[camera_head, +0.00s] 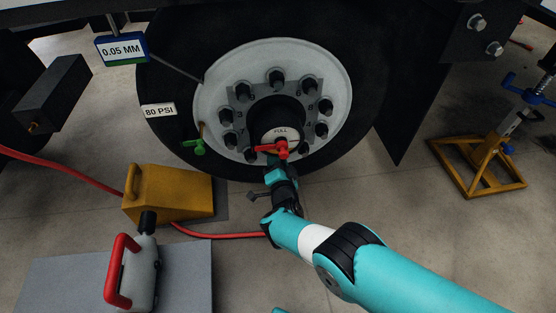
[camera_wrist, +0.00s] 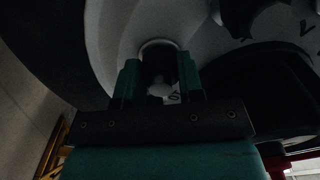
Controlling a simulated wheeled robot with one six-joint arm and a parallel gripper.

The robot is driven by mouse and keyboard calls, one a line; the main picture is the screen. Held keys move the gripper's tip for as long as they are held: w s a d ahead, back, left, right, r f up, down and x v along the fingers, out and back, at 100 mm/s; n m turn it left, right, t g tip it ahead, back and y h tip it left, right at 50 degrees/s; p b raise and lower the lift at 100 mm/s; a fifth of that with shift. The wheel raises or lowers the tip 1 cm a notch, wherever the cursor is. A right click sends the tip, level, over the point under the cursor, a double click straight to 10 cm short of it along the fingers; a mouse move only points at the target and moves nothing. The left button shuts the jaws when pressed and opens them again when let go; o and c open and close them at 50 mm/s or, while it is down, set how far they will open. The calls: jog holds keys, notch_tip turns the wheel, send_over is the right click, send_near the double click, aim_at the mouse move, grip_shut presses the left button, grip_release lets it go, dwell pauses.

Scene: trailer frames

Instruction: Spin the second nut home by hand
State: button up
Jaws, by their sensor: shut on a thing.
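The wheel's white rim (camera_head: 212,95) carries a ring of several dark nuts (camera_head: 277,78) around the black hub. My gripper (camera_head: 273,161) reaches the lower part of this ring, just below the hub. In the wrist view its two teal fingers (camera_wrist: 159,85) stand on either side of a dark nut (camera_wrist: 157,60) against the rim and are shut on it. A small pale rounded end (camera_wrist: 158,90) shows at the nut's near side. In the head view this nut is hidden behind my gripper and a red handle. How far the nut is threaded cannot be told.
The red handle (camera_head: 268,149) sits at the hub's front, close to my gripper. A green clip (camera_head: 196,147) is left of the rim. A yellow box (camera_head: 175,192), a red hose (camera_head: 215,236) and a red-handled tool (camera_head: 138,270) lie lower left. A yellow stand (camera_head: 476,180) is right.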

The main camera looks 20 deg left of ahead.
jog(key=shift+d+f+m, duration=0.1)
jog(key=shift+m, duration=0.4)
dwell(0.3)
jog(key=o, duration=0.9)
jog(key=shift+o, duration=0.2)
jog(key=shift+s, duration=0.1)
jog(key=shift+s+p, duration=0.15)
jog(key=shift+p, duration=0.25)
jog(key=p+v, duration=1)
jog(key=v, duration=0.7)
jog(key=shift+m, duration=0.3)
